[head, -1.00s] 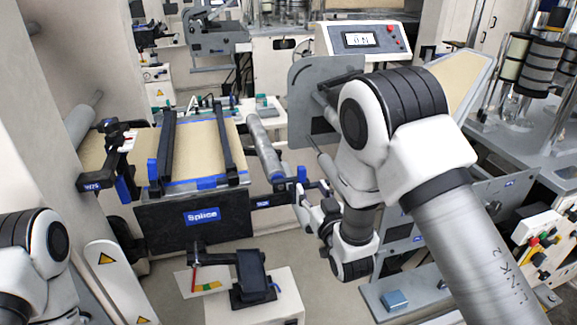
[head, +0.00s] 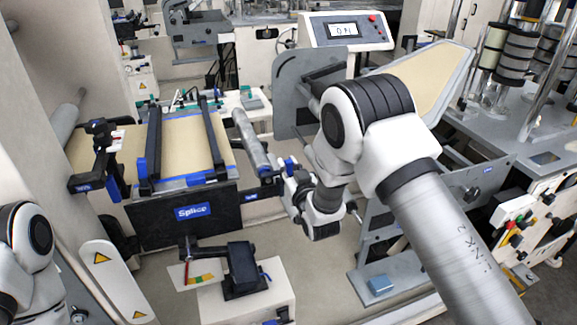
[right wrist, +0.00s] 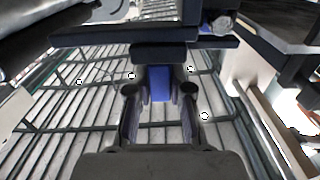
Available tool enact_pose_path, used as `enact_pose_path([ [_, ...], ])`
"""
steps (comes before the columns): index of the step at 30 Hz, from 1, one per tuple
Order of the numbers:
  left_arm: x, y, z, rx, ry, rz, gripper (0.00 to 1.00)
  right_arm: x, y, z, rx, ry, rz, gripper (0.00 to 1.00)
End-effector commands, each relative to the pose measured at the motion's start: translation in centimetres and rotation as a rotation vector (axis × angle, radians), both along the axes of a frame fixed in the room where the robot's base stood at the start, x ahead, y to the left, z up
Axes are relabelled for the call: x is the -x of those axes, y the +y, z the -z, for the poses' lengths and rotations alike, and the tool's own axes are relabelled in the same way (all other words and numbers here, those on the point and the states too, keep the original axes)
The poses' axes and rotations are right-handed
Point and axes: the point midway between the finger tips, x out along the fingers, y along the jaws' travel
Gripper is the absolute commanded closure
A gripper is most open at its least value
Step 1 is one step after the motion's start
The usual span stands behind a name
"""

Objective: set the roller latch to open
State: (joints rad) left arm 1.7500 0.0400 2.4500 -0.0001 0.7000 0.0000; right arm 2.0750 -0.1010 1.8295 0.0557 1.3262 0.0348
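The roller (head: 250,138) is a grey cylinder at the right side of the splice table. At its near end a blue latch piece (head: 290,166) sits on a dark bracket; I take it to be the roller latch. My right gripper (head: 289,184) is just below and beside this end, partly hidden by its own wrist. In the right wrist view a blue tab (right wrist: 159,83) hangs under a dark bar, between the two fingertips of my right gripper (right wrist: 159,92). The fingers are apart, with a gap showing on each side of the tab. My left gripper is out of view.
The splice table (head: 185,226) has a black front with a blue label and kraft web on top. A dark bracket with a blue end (head: 113,188) is at its left. A small stand (head: 242,270) is below. A grey side plate (head: 300,95) rises behind my right arm.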

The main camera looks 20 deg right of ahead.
Motion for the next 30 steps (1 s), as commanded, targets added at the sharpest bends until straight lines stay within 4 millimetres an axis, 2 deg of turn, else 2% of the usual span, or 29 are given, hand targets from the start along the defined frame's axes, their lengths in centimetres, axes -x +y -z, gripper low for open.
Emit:
enact_pose_path([
  [5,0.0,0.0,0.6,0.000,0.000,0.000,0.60,0.0,-0.8,0.3,-0.002,0.001,0.004,1.00],
  [9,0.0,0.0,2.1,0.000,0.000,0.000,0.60,-0.1,-3.4,0.5,-0.003,0.000,0.006,1.00],
  [13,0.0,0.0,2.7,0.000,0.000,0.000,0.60,-0.2,-5.2,0.3,-0.001,0.000,0.004,1.00],
  [22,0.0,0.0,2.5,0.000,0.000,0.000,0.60,-0.2,-5.5,0.0,0.000,0.001,0.003,1.00],
  [23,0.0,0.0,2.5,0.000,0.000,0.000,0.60,-0.2,-5.5,0.0,0.000,0.001,0.003,0.74],
  [24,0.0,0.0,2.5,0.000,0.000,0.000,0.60,-0.2,-5.5,0.0,0.000,0.001,0.003,0.59],
  [25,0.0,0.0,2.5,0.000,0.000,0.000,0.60,-0.2,-5.5,0.0,0.000,0.001,0.003,0.54],
  [30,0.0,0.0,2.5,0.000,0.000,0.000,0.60,-0.2,-5.5,0.0,0.000,0.001,0.002,0.54],
])
